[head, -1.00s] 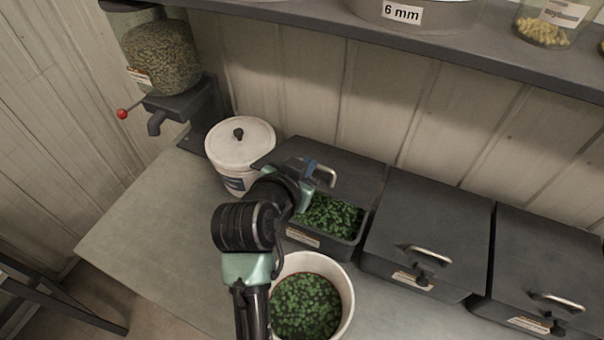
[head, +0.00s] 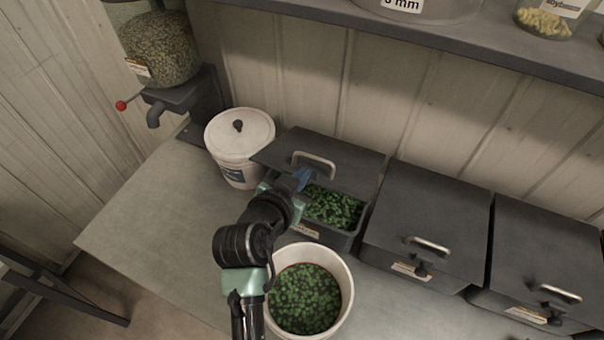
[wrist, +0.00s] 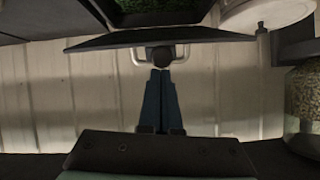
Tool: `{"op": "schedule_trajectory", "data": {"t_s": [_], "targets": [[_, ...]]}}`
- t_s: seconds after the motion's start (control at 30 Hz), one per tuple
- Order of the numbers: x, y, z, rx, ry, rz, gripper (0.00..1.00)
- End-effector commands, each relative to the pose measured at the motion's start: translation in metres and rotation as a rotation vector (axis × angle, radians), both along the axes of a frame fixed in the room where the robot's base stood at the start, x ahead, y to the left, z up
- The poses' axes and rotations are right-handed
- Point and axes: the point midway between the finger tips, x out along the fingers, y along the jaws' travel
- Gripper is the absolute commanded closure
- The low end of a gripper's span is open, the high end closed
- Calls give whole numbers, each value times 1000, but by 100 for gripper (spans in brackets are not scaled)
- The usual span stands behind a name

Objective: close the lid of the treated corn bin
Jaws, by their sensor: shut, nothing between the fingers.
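The open bin (head: 362,238) is dark grey and holds green seeds (head: 335,207). Its label is too small to read. Its lid (head: 352,158) is raised, with a metal handle (head: 313,158) on its face. In the wrist view the lid (wrist: 100,41) shows nearly edge-on, with the handle (wrist: 183,53) and a dark round knob below it. My gripper (head: 302,178) is shut and empty, its blue fingers just in front of the handle. In the wrist view the fingertips (wrist: 160,73) point at the knob and handle; I cannot tell whether they touch.
Two closed bins (head: 425,225) (head: 550,255) stand to the right. A white bucket of green seeds (head: 308,298) stands in front of the open bin. A lidded white tub (head: 240,140) stands to its left. A shelf (head: 440,40) runs above. The counter's left side is clear.

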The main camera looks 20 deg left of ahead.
Motion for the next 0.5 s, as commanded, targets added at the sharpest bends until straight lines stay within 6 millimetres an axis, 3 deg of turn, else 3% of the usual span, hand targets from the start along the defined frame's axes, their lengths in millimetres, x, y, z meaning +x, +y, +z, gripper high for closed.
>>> {"op": "schedule_trajectory", "data": {"t_s": [0.03,0.5], "targets": [[-4,1,-15,1,-12,1,100],[-23,1,-61,-2,-89,3,100]]}}
